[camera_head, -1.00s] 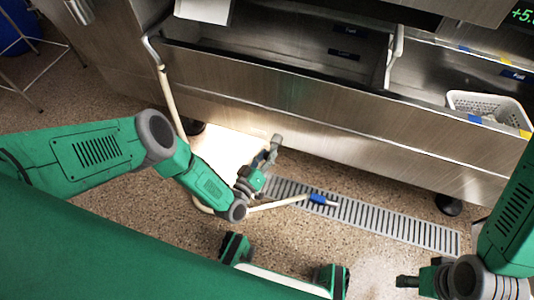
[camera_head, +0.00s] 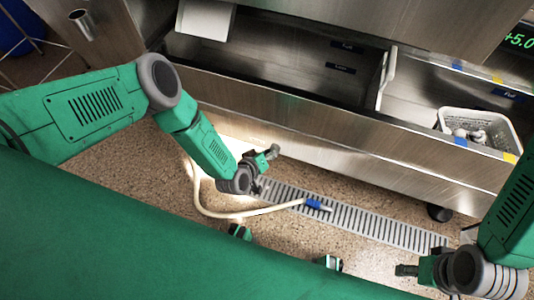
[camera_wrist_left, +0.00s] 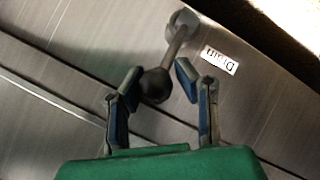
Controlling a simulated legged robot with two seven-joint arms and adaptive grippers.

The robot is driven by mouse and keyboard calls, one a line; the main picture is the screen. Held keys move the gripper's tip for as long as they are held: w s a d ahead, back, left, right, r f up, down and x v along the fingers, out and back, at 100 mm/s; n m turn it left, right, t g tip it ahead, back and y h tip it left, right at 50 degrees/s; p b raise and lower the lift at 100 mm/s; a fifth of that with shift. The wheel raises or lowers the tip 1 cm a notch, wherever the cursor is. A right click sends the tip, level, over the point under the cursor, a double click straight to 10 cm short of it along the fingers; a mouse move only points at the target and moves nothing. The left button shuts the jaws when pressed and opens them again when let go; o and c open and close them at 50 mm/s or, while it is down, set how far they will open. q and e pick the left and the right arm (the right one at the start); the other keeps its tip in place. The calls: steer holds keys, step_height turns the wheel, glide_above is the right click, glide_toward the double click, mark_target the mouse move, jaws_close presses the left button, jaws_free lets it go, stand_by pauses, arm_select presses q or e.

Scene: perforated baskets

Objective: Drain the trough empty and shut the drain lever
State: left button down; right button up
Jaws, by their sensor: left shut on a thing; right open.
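The steel trough (camera_head: 330,112) runs along the back, with a divider between its left and right parts. I cannot tell whether liquid lies in it. In the left wrist view the drain lever (camera_wrist_left: 177,47) is a metal rod with a dark ball knob, beside a label reading "Drain" (camera_wrist_left: 220,61). My left gripper (camera_wrist_left: 160,82) is shut on the lever, its fingers either side of the knob. In the head view my left gripper (camera_head: 268,158) is low at the trough's front, hiding the lever. My right gripper (camera_head: 408,271) is open and empty at the lower right.
A white perforated basket (camera_head: 505,140) with pale items sits at the trough's right. A pale hose (camera_head: 215,212) with a blue collar (camera_head: 316,204) ends over the floor grate (camera_head: 375,223). A green readout (camera_head: 520,41) shows at the upper right.

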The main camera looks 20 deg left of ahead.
arm_select(q)
steer(key=shift+w+d+r+g, duration=0.25)
steer(key=shift+w+d+g, duration=0.05)
steer(key=shift+w+g, duration=0.3)
steer(key=shift+w+d+r+g, duration=0.2)
steer(key=shift+w+d+g, duration=0.05)
steer(key=shift+w+g, duration=0.35)
steer(key=shift+w+b, duration=0.4)
steer(key=shift+w, duration=0.1)
steer(key=shift+w+r, duration=0.1)
steer(key=c, duration=1.4)
jaws_free()
steer(key=shift+o, duration=0.7)
steer(key=shift+f, duration=0.2)
steer(key=shift+s+a, duration=0.15)
steer(key=shift+s, duration=0.1)
steer(key=shift+s+a+r, duration=0.25)
steer(key=shift+s, duration=0.05)
steer(key=v, duration=1)
steer(key=shift+s+d+r, duration=0.2)
steer(key=shift+s+r, duration=0.1)
steer(key=shift+r, duration=0.05)
